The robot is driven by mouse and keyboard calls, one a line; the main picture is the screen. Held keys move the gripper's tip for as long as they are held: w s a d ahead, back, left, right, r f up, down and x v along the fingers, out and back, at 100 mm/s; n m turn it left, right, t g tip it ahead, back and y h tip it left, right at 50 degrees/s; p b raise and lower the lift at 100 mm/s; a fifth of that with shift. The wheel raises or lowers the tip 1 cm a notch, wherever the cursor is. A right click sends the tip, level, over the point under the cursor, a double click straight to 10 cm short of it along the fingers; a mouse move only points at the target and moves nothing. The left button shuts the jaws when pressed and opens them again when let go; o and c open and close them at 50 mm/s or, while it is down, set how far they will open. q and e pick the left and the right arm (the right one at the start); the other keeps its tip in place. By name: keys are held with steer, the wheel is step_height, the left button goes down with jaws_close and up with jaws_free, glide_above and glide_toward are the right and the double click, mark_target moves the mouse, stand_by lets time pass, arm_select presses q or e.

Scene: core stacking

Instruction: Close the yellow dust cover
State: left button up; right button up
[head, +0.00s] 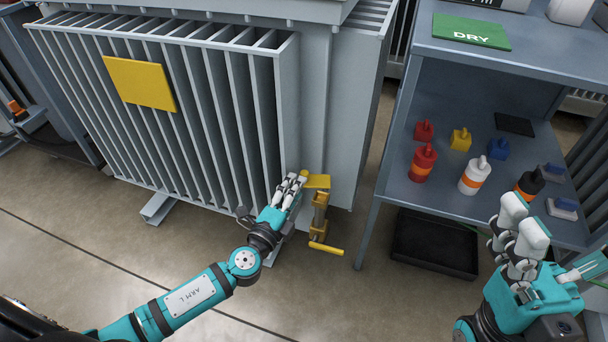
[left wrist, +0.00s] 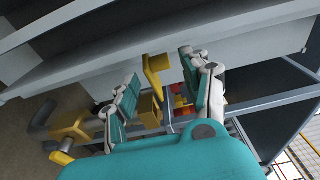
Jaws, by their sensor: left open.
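The yellow dust cover (head: 318,181) is a small flat flap at the top of a brass-coloured valve (head: 319,215) on the transformer's lower side. In the left wrist view the cover (left wrist: 155,66) shows between my two finger groups, with a yellow-brown block below it. My left gripper (head: 293,183) is open, just left of the cover in the head view. I cannot tell whether it touches the cover. My right gripper (head: 522,238) is at the lower right, away from the valve, its fingers bent; I cannot tell its opening.
The grey finned transformer (head: 200,110) bears a blank yellow plate (head: 139,83). A yellow handle (head: 326,248) sticks out low on the valve. A shelf unit (head: 398,190) with bottles and coloured caps stands to the right, a black tray (head: 435,243) beneath it. Floor in front is clear.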

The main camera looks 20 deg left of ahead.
mark_target(305, 175)
arm_select(q)
steer(key=shift+w+d, duration=0.2)
steer(key=shift+w, duration=1.2)
steer(key=shift+w+d, duration=0.2)
steer(key=shift+w, duration=1.15)
steer(key=c, duration=0.8)
steer(key=shift+r, duration=0.1)
jaws_close()
steer(key=shift+w, duration=0.1)
